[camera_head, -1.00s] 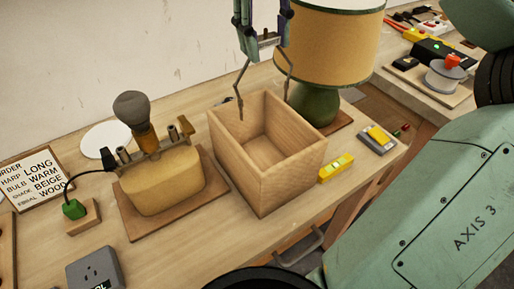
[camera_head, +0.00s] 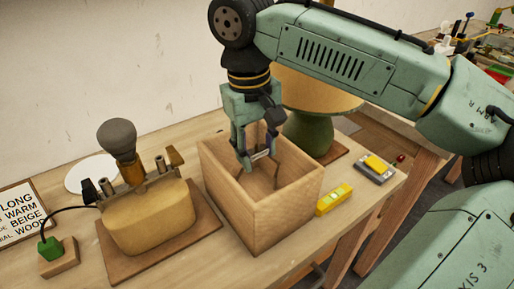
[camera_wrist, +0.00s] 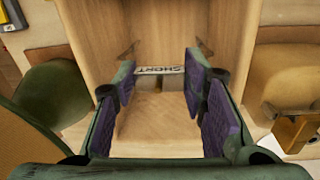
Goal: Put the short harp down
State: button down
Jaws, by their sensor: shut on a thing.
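The short harp (camera_head: 276,174) is a thin dark wire frame. Its pale plate marked SHORT (camera_wrist: 160,70) shows between my finger pads in the wrist view. My gripper (camera_head: 257,160) is shut on it, pointing down into the open wooden box (camera_head: 254,217). The harp's wire legs hang inside the box walls. In the wrist view my gripper (camera_wrist: 160,82) has purple pads on both sides of the plate, with the box floor (camera_wrist: 158,118) beyond. I cannot tell whether the legs touch the floor.
A lamp with a green base (camera_head: 309,134) and a tan shade (camera_head: 318,92) stands close behind the box. A tan lamp base with a grey bulb (camera_head: 116,138) stands to the left. A yellow level (camera_head: 334,199) and a grey-yellow device (camera_head: 375,168) lie to the right.

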jog(key=shift+f, duration=0.25)
jog(key=shift+f, duration=0.15)
jog(key=c, duration=1)
grip_release()
jog(key=r, duration=0.8)
jog(key=a+r, duration=0.1)
jog(key=r, duration=0.3)
jog(key=shift+s+r, duration=0.2)
jog(key=shift+s, duration=0.1)
